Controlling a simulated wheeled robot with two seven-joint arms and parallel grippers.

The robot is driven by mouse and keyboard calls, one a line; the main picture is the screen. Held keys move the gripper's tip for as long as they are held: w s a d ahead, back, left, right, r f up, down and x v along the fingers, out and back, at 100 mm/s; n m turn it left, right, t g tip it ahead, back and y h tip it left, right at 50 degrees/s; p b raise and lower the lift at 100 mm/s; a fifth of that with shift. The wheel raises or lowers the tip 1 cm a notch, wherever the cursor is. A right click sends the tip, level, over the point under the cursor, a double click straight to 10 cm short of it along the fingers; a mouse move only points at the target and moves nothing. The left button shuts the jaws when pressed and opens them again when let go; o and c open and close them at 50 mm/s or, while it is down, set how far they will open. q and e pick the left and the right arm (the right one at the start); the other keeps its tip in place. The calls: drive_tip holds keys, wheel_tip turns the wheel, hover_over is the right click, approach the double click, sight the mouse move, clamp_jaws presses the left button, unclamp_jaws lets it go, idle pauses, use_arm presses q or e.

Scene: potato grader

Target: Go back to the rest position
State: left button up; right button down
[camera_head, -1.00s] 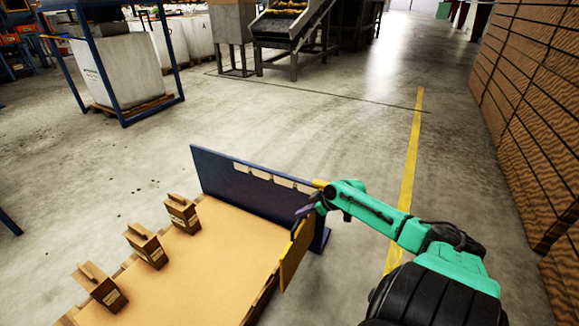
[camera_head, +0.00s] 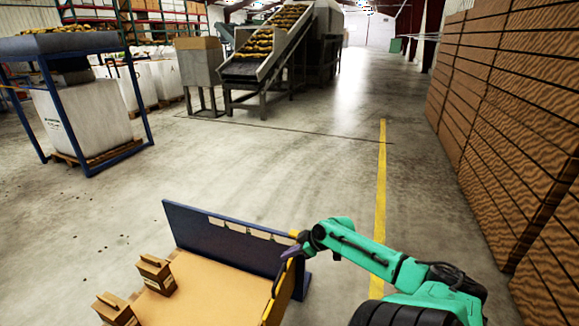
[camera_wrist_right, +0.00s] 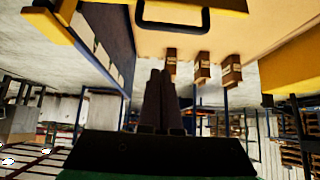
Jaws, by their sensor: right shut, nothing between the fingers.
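My right arm is green and black and comes in from the lower right in the head view. My right gripper (camera_head: 287,259) is dark and sits at the right end of the workbench (camera_head: 205,296), close to its yellow side panel. In the right wrist view the two fingers of my right gripper (camera_wrist_right: 159,88) lie together, with nothing between them. My left arm and gripper are not in view.
Small brown boxes (camera_head: 156,275) stand along the bench's left side; several show in the wrist view (camera_wrist_right: 203,68). A blue back panel (camera_head: 222,240) edges the bench. Stacked brown crates (camera_head: 500,130) line the right. A conveyor with potatoes (camera_head: 265,60) stands behind. The floor between is clear.

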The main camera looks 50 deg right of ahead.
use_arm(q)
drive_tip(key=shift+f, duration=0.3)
